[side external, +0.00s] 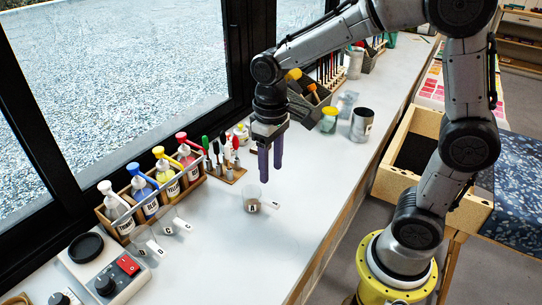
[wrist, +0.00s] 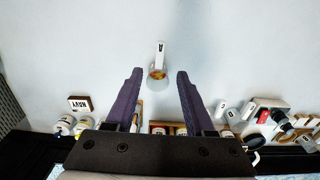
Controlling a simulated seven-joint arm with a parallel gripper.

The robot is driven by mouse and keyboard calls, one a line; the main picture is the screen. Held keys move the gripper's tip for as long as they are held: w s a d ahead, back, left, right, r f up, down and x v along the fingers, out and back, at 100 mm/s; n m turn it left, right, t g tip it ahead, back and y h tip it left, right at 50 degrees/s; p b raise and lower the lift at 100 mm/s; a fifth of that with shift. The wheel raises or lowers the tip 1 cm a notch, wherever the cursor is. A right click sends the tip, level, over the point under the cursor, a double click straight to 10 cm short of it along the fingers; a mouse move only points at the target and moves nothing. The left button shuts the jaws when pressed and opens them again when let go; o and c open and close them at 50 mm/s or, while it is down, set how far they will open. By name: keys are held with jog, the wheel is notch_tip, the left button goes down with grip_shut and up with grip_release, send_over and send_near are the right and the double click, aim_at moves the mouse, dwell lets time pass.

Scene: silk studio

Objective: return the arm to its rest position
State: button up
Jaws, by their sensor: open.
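My gripper (side external: 270,158) has two purple fingers and points down above the white table (side external: 240,245). It is open and nothing is between its fingers. In the wrist view the fingers of my gripper (wrist: 155,85) are spread apart. A small clear cup marked A (side external: 252,199) stands on the table just below and left of the fingertips in the side view. In the wrist view the cup (wrist: 158,72) shows beyond the fingertips, with its white labelled handle and something coloured inside. My gripper is apart from it.
A wooden rack (side external: 120,235) with several pump bottles stands by the window. A hotplate-like device (side external: 105,275) is at front left.

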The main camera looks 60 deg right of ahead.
jog(key=shift+r, duration=1.2)
